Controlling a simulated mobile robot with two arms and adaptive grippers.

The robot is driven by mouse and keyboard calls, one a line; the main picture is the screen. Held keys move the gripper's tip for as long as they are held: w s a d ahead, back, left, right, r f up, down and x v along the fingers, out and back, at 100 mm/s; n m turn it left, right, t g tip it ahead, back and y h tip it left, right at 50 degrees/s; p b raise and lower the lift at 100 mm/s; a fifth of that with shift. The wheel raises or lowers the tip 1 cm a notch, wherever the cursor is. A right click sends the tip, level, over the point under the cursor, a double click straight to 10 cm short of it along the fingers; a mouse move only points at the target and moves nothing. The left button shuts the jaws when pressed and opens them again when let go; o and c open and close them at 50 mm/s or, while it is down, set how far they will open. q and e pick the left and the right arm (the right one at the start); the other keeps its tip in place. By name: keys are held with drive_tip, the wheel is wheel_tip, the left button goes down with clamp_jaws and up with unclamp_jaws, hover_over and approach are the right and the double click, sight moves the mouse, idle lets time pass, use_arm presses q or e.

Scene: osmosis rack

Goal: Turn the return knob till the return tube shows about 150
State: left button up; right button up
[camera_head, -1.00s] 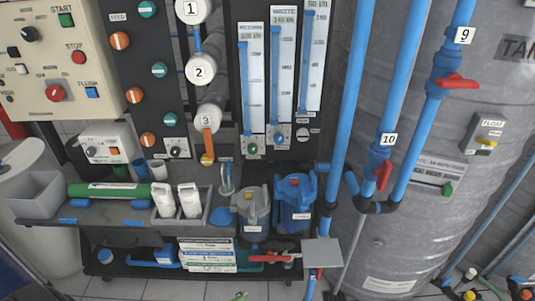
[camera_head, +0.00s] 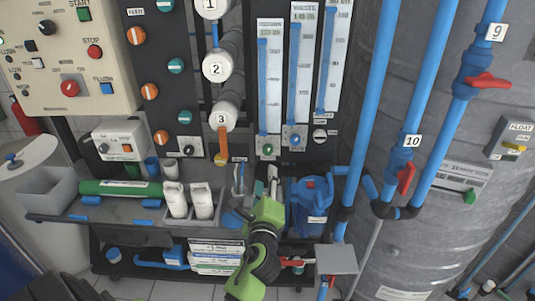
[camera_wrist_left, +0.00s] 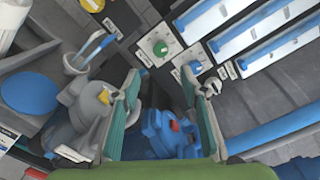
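Three upright gauge tubes stand on the dark panel: left (camera_head: 264,85), middle (camera_head: 297,75) and right (camera_head: 329,60). The left and right name labels are unreadable or cut off, so I cannot tell which is the return tube. The middle one reads like "WASTE". Below them are a green knob (camera_head: 267,149), a blue knob (camera_head: 295,140) and a pale knob (camera_head: 319,135). My left gripper (camera_head: 267,182) is just below the green knob, touching none of them. In the left wrist view its fingers (camera_wrist_left: 168,100) are open and empty, with the green knob (camera_wrist_left: 160,48) and pale knob (camera_wrist_left: 211,87) beyond. My right gripper is not in view.
Blue vertical pipes (camera_head: 365,100) with red valve handles (camera_head: 406,178) and a grey tank (camera_head: 455,235) are at the right.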

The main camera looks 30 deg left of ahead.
sight(267, 152)
use_arm(q)
drive_tip(key=shift+w+a+r, duration=0.1)
drive_tip(key=shift+w+r, duration=0.05)
drive_tip(key=shift+w, duration=0.2)
drive_tip(key=p+x, duration=0.1)
drive_tip(key=x, duration=1.2)
drive_tip(key=c, duration=1.1)
